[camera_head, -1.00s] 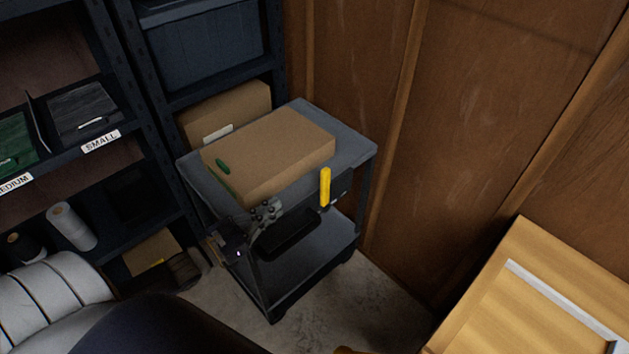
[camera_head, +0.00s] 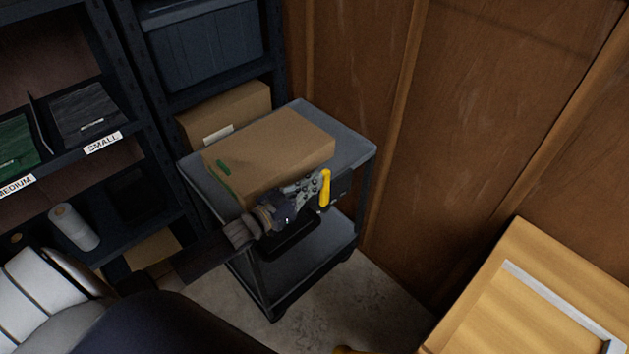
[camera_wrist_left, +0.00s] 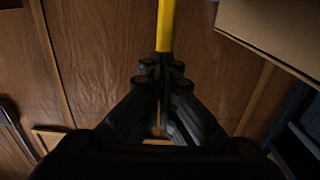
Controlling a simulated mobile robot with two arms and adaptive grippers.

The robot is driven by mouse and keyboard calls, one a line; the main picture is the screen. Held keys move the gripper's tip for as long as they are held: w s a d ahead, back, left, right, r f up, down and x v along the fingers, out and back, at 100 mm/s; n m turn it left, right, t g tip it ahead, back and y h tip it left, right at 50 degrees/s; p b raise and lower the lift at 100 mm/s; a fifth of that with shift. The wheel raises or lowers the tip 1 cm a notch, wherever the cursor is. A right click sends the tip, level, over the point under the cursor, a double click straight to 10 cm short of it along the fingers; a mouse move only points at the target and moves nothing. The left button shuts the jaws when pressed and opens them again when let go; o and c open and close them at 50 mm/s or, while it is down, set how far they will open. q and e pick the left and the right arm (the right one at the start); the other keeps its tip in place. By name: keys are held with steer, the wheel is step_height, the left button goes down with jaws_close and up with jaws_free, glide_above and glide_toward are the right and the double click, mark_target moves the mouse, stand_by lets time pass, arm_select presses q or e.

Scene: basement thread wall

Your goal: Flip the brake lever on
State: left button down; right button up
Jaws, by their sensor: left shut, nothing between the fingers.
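The yellow brake lever (camera_head: 325,188) stands upright at the front edge of the grey cart (camera_head: 350,150). My left gripper (camera_head: 314,184) is shut and empty, with its fingertips just left of the lever in the head view. In the left wrist view the lever (camera_wrist_left: 165,25) shows straight beyond the closed fingertips (camera_wrist_left: 162,66). I cannot tell whether the fingertips touch it. The lever's lower part is hidden behind the fingers in that view. My right gripper is not in view.
A cardboard box (camera_head: 270,150) lies on the cart top, close above my left gripper. Dark shelving (camera_head: 155,110) stands on the left and a wooden wall (camera_head: 480,110) behind. A wooden piece (camera_head: 530,290) is at lower right. Bare floor (camera_head: 370,310) lies between.

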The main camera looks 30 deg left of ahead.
arm_select(q)
steer(key=shift+w+d, duration=0.15)
steer(key=shift+w, duration=0.2)
